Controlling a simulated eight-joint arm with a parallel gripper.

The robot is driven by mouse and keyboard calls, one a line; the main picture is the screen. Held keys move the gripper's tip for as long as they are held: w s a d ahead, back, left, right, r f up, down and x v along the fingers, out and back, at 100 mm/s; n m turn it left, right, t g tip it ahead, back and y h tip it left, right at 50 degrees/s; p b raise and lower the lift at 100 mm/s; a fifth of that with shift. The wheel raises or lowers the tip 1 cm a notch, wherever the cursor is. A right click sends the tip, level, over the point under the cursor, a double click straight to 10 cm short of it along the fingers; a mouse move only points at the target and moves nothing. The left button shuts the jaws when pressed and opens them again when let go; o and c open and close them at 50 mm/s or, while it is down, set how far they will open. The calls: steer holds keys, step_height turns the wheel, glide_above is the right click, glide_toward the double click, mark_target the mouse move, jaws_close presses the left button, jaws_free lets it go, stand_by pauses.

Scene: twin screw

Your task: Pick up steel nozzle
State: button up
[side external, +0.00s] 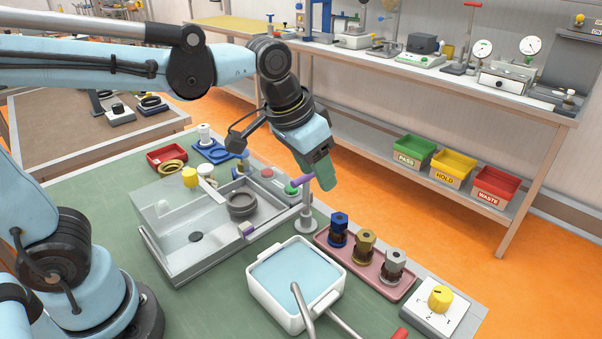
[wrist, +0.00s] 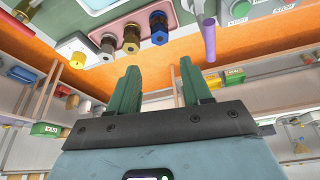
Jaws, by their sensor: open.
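The steel nozzle (side external: 394,267) is a silver-grey hex piece standing upright at the near right end of a pink tray (side external: 403,295). It also shows in the wrist view (wrist: 107,45), beyond the fingertips and left of the other nozzles. A brass nozzle (side external: 364,247) stands next to it, and a blue nozzle (side external: 340,230) is at the tray's far end. My gripper (side external: 322,178), with green fingers, is open and empty, up and to the left of the tray and apart from all the nozzles. The wrist view shows a clear gap between the fingers (wrist: 160,72).
A stand with a purple bar (side external: 304,181) rises close beside my gripper. A white tub with blue liquid (side external: 296,278) sits left of the tray. A yellow knob on a white plate (side external: 440,298) is right of the tray. A clear-walled sink unit (side external: 165,240) stands left.

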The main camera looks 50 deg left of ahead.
mark_target(396, 255)
steer(key=w+d+f+m+g, duration=0.1)
steer(key=w+d+g, duration=0.1)
steer(key=d, duration=0.5)
steer(key=w+d+f+m+g, duration=0.1)
steer(key=w+d+f, duration=0.15)
steer(key=d, duration=0.45)
steer(key=f, duration=0.3)
steer(key=w+f, duration=0.1)
steer(key=f, duration=0.7)
steer(key=shift+w+d, duration=0.15)
steer(key=shift+d, duration=0.1)
steer(key=c, duration=0.8)
steer(key=shift+c, duration=0.2)
steer(key=shift+r, duration=0.1)
